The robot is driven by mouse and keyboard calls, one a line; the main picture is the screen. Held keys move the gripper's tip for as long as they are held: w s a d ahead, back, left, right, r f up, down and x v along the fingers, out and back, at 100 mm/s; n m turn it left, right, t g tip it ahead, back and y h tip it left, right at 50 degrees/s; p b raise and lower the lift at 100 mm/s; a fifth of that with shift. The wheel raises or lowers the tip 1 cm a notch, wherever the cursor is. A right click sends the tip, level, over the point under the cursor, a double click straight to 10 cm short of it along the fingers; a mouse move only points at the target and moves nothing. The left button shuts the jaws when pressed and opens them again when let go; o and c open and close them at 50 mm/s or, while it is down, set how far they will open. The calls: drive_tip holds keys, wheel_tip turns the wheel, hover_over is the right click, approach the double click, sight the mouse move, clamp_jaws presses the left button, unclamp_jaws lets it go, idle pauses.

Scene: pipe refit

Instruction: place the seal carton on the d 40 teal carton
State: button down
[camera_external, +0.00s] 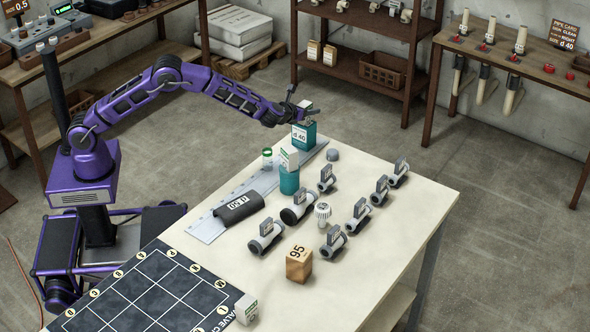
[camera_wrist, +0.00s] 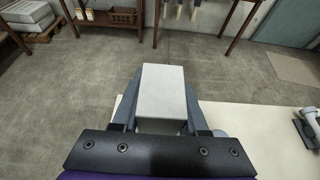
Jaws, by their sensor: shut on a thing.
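My gripper (camera_external: 308,114) is shut on a small pale carton, the seal carton (camera_external: 305,104), with a finger on each side. In the wrist view the carton's plain light top (camera_wrist: 163,90) fills the space between the fingers (camera_wrist: 164,112). The d 40 teal carton (camera_external: 302,137) stands upright at the far end of the table, directly below the held carton. I cannot tell whether the two touch. The teal carton is mostly hidden in the wrist view.
Another white carton (camera_external: 289,156) sits on a teal block (camera_external: 289,181) nearby. A grey cap (camera_external: 332,155) and a small jar (camera_external: 267,157) stand close. Several valves, a 95 block (camera_external: 299,264) and a P 50 sleeve (camera_external: 239,207) occupy the table (camera_external: 395,235).

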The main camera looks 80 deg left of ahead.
drive_tip(key=shift+f, duration=0.2)
drive_tip(key=shift+c, duration=2.2)
unclamp_jaws()
drive_tip(key=shift+r, duration=0.1)
drive_tip(key=shift+s+d+r, duration=0.15)
drive_tip(key=shift+d+r, duration=0.1)
drive_tip(key=v, duration=1.1)
drive_tip(key=shift+s, duration=0.2)
drive_tip(key=shift+r, duration=0.15)
